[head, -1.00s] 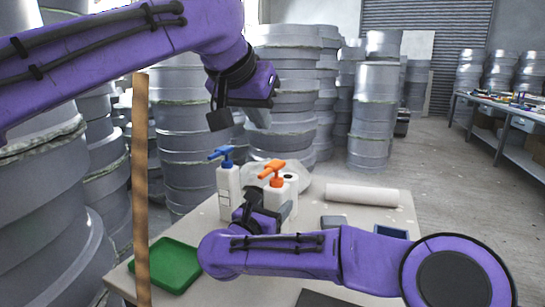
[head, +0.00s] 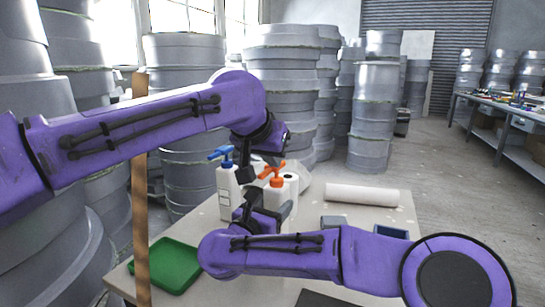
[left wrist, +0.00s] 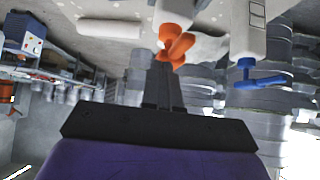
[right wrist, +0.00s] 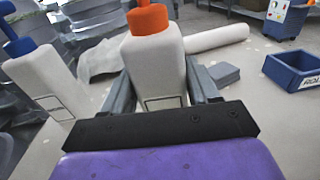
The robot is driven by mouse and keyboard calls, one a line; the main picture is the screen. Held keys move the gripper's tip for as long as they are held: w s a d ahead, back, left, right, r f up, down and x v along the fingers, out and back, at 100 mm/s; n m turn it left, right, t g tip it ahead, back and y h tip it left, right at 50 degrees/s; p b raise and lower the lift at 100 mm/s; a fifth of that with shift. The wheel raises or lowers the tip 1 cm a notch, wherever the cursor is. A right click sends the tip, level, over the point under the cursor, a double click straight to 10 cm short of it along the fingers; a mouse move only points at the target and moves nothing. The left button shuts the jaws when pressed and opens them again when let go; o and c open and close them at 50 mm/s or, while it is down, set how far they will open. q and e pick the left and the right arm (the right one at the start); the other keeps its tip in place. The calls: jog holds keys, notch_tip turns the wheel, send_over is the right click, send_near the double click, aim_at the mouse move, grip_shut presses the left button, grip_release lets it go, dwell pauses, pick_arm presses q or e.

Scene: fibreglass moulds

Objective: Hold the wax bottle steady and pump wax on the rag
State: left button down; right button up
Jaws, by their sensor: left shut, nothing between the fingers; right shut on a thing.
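A white bottle with an orange pump head (head: 277,182) stands upright on the table. My right gripper (right wrist: 162,92) is shut around its body, one finger on each side. My left gripper (head: 276,158) is shut and empty, pointing down just above the orange pump head. In the left wrist view its closed fingertips are at or very near the orange pump (left wrist: 176,45); I cannot tell if they touch. A grey flat folded-looking piece (right wrist: 222,73) lies right of the bottle. A pale crumpled sheet (right wrist: 103,58) lies behind it. I cannot tell which is the rag.
A second white bottle with a blue pump (head: 227,185) stands close on the left. A white roll (head: 362,195) lies behind right. A green tray (head: 172,270) is at the table's left, and a blue bin (right wrist: 294,70) at the right. A wooden post (head: 140,200) stands at the left edge.

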pick_arm(q)
jog(key=shift+f, duration=1.35)
jog(key=w+d+r+v, duration=0.1)
jog(key=w+r+v, duration=0.1)
jog(key=v, duration=1.1)
jog(key=shift+s+r, duration=0.1)
jog(key=shift+r, duration=0.05)
dwell(2.5)
notch_tip(320, 180, up, 2)
jog(key=shift+s+a+r, duration=0.1)
jog(key=shift+s+r, duration=0.05)
